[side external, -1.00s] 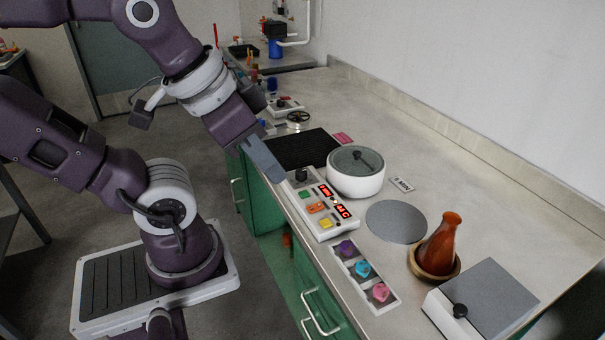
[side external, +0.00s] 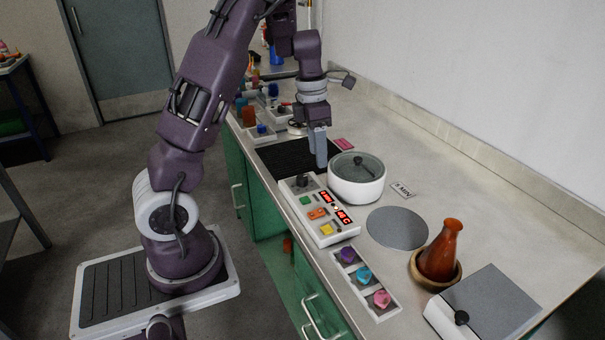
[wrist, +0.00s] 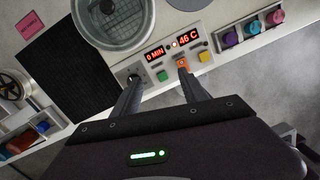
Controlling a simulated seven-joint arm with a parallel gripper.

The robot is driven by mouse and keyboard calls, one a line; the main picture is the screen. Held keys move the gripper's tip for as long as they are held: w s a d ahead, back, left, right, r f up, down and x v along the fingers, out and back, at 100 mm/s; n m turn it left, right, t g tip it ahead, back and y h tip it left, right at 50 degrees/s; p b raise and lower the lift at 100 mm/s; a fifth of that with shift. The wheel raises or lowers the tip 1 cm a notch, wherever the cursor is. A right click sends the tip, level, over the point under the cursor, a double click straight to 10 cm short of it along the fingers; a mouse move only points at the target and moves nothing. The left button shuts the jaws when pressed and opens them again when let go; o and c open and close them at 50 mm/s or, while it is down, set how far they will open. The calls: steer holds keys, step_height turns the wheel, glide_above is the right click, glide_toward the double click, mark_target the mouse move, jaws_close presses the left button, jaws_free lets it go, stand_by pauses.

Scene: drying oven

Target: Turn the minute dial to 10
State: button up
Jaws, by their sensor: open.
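The white control panel (side external: 322,232) lies along the counter's front edge. Its black minute dial (side external: 303,181) is at the far end, and it also shows in the wrist view (wrist: 133,75), partly covered by my left finger. The red display (wrist: 155,52) beside it reads 0 MIN; the second display (wrist: 188,37) reads 46 C. My gripper (side external: 320,164) points down just beyond the panel's far end, beside the white pot. In the wrist view my gripper (wrist: 156,72) is open, with nothing between its fingers.
A white round pot with a glass lid (side external: 357,183) stands close to the panel and gripper. A black mat (side external: 290,156) lies behind. Coloured knobs (side external: 364,275) sit in a strip nearer the camera. A red flask (side external: 441,247) stands in a bowl at right.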

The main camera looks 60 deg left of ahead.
mark_target(302, 177)
steer(key=a+f+n, duration=0.1)
steer(key=a+n, duration=0.1)
steer(key=a+f+n+y, duration=0.1)
steer(key=a+f, duration=0.1)
steer(key=a+f+n+g, duration=0.1)
steer(key=a+f+n, duration=0.1)
steer(key=a, duration=0.1)
steer(key=shift+s+n, duration=0.2)
steer(key=shift+n, duration=0.1)
step_height(302, 177, down, 6)
steer(key=shift+a+f, duration=0.1)
steer(key=shift+f, duration=0.15)
jaws_close()
